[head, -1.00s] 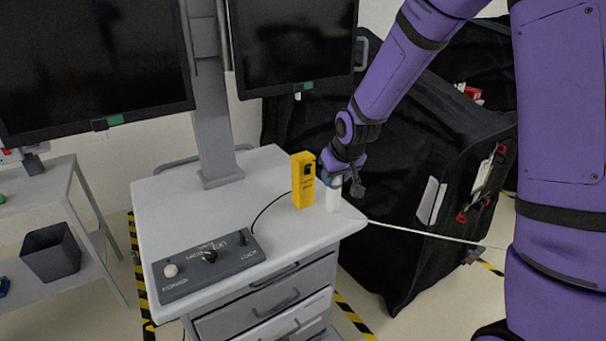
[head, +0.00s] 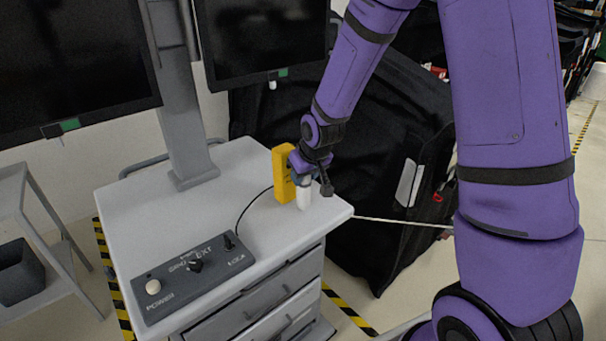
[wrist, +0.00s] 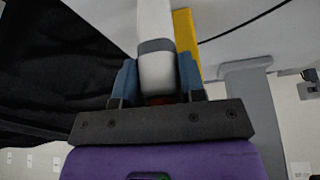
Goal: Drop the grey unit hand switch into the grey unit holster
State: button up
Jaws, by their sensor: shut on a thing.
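My gripper (head: 302,170) is at the right rear of the grey cart top (head: 150,215). In the wrist view its blue fingers (wrist: 158,76) are shut on a white, rounded piece with a grey band, which I take for the hand switch (wrist: 156,70). In the head view the white piece (head: 303,194) points down below the fingers, close beside a yellow box (head: 283,175). I cannot tell whether its lower end touches the cart top. I cannot make out a separate grey unit holster.
A dark control panel (head: 190,274) with knobs lies at the cart's front. A black cable runs from it towards the yellow box. Two monitors (head: 75,60) stand behind. A black covered cart (head: 370,160) is at the right, with a pale line (head: 400,221) running across it.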

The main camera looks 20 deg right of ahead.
jog(key=shift+f, duration=0.15)
jog(key=o, duration=1)
jog(key=v, duration=1.2)
jog(key=shift+r, duration=0.25)
